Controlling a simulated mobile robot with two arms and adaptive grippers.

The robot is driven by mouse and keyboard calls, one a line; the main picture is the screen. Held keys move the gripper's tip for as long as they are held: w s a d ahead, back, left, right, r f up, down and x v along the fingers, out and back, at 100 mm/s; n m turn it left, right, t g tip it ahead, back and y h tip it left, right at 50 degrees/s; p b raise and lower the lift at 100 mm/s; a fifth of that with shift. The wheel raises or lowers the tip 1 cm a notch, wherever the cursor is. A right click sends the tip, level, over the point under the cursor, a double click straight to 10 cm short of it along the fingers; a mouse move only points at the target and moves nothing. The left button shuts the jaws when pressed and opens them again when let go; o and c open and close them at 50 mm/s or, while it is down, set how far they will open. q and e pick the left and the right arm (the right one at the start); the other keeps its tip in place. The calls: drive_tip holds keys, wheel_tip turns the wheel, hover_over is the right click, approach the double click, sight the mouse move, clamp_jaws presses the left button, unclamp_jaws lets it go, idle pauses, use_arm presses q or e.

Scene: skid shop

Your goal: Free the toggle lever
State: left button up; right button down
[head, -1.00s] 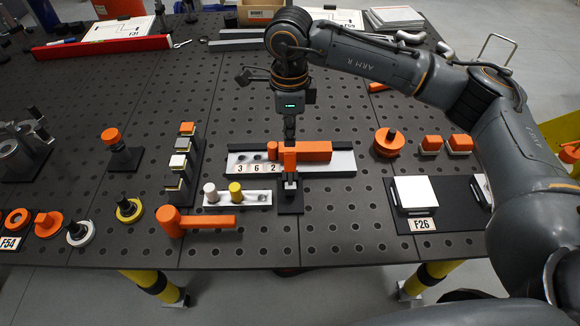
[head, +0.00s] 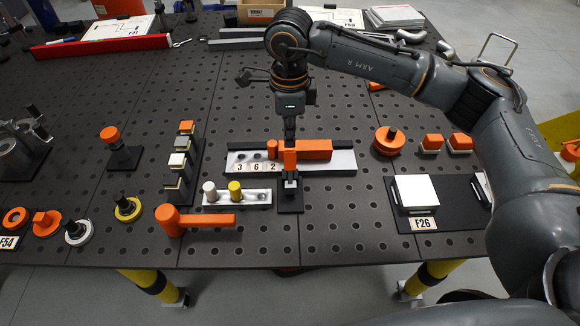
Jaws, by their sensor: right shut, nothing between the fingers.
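The toggle lever appears to be the upright orange piece (head: 289,158) with a metal fitting at its foot, on a narrow black base plate (head: 290,203). It stands in front of a metal rail (head: 343,163) that carries an orange block (head: 316,149) and number tiles 3, 6, 2 (head: 256,167). My right gripper (head: 290,138) points straight down over the lever's top, shut and empty. The fingertips are small and dark here, and I cannot tell whether they touch the lever. The gripper hides part of the rail's back edge. My left gripper is not in view.
A white holder (head: 261,198) with a white and a yellow peg stands left of the black base. An orange handle with a round head (head: 207,220) lies in front. A stepped block rack (head: 178,170) stands further left.

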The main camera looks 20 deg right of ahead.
sight(290, 163)
drive_tip(key=shift+f+b, duration=0.8)
drive_tip(key=shift+f, duration=0.3)
drive_tip(key=shift+s, duration=0.15)
drive_tip(key=shift+s+a+b, duration=0.2)
drive_tip(key=shift+s+a, duration=0.05)
drive_tip(key=shift+s, duration=0.5)
drive_tip(key=shift+s+a+b, duration=0.2)
drive_tip(key=shift+s, duration=0.5)
drive_tip(key=shift+s, duration=0.1)
